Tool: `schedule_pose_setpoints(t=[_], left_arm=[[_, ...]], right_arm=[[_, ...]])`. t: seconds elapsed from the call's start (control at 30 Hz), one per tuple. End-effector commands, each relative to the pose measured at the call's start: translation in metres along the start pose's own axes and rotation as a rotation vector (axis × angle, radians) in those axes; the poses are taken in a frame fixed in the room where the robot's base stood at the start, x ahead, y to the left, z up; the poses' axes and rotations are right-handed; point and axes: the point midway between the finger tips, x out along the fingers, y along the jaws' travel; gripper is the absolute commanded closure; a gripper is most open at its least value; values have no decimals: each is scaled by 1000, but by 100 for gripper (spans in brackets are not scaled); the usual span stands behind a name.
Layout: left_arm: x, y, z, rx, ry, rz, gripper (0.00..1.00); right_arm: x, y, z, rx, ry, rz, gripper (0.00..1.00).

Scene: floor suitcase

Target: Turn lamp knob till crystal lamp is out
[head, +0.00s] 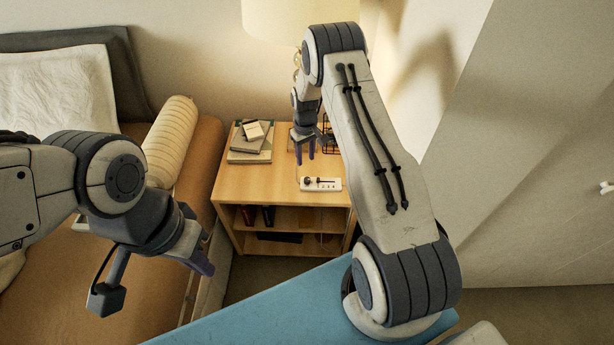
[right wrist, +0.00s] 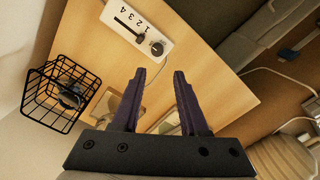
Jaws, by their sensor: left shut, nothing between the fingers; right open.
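The crystal lamp shows at the top of the head view as a bright cream shade (head: 285,18); its stem is mostly hidden behind my right arm. A white control panel (head: 331,185) lies on the nightstand's front part. In the right wrist view the panel (right wrist: 125,19) bears numbers 1 to 4, a dark slider and a round dark knob (right wrist: 157,47). My right gripper (head: 305,154) is open and empty above the nightstand, behind the panel and apart from it; its fingers (right wrist: 158,76) point toward the knob's side. My left gripper (head: 204,266) is shut and empty beside the bed.
The wooden nightstand (head: 250,186) carries stacked books (head: 250,150) at left and a black wire basket (right wrist: 62,92) behind. Its shelves hold dark items. A bed with a bolster (head: 170,135) stands left. A blue surface (head: 270,310) lies in front; a wall rises right.

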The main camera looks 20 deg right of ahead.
Motion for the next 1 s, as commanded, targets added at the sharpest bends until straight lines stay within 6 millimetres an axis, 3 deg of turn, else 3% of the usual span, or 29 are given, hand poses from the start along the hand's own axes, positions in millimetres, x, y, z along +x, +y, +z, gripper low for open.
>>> schedule_pose_setpoints(t=[0.27, 0.6, 0.8, 1.0], left_arm=[[-4, 0, 0, 0, 0, 0, 100], [-9, 1, 0, 0, 0, 0, 100], [-10, 1, 0, 0, 0, 0, 100], [-10, 1, 0, 0, 0, 0, 100]], right_arm=[[33, 6, 2, 6, -4, 0, 57], [94, 6, 2, 7, -3, 0, 57], [110, 6, 2, 7, -2, 1, 57], [112, 6, 1, 7, 0, 1, 57]])
